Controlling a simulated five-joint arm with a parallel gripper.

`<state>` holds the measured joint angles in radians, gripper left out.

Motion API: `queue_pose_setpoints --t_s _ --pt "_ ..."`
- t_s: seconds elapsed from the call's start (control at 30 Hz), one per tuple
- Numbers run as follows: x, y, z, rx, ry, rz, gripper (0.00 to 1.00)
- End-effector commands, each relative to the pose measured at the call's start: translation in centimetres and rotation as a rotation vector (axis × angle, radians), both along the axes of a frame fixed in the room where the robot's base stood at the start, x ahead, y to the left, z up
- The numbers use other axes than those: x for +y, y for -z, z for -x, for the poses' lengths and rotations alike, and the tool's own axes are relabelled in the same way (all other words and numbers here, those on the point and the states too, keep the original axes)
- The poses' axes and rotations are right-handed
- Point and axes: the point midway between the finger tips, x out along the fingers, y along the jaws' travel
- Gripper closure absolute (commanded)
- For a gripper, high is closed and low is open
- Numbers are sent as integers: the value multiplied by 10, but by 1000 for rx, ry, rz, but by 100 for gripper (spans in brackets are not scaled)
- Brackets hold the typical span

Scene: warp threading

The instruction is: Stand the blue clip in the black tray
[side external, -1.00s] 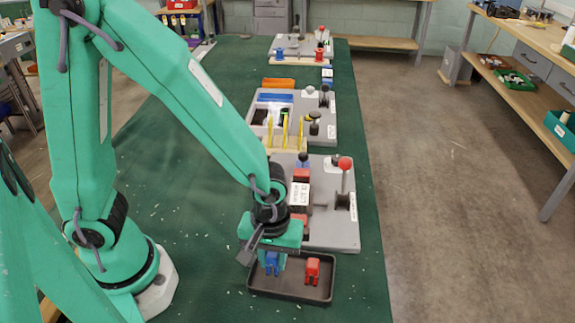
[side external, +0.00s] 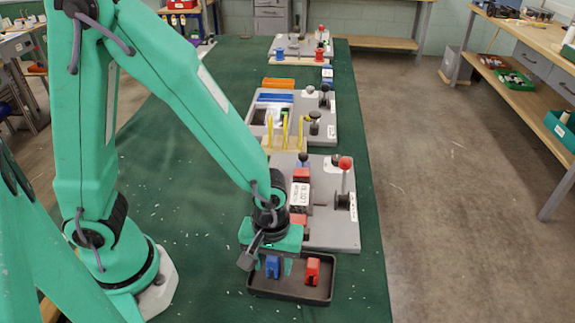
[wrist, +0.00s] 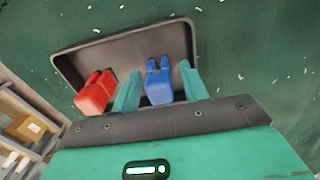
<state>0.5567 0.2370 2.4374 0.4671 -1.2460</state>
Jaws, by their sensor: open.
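The blue clip (side external: 273,266) stands upright in the left part of the black tray (side external: 289,293). In the wrist view the blue clip (wrist: 159,80) is inside the tray (wrist: 120,47), between my two green fingers. My gripper (side external: 276,264) is above the tray, pointing down. In the wrist view my gripper (wrist: 160,85) is open, with a finger on each side of the clip. Whether a finger touches the clip cannot be told.
A red clip (side external: 312,270) stands in the same tray to the right; it also shows in the wrist view (wrist: 96,92). A grey fixture board (side external: 330,230) with a red-knobbed lever (side external: 345,163) lies just behind the tray. Green mat is clear to the left.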

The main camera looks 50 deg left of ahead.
Motion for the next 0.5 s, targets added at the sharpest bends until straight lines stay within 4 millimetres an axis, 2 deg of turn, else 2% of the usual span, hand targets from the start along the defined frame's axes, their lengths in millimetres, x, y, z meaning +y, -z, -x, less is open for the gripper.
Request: queue_pose_setpoints --t_s 0.27,0.5 --pt "0 -6 0 -1 0 1 56" --pt "-1 -25 -1 -3 0 2 56"
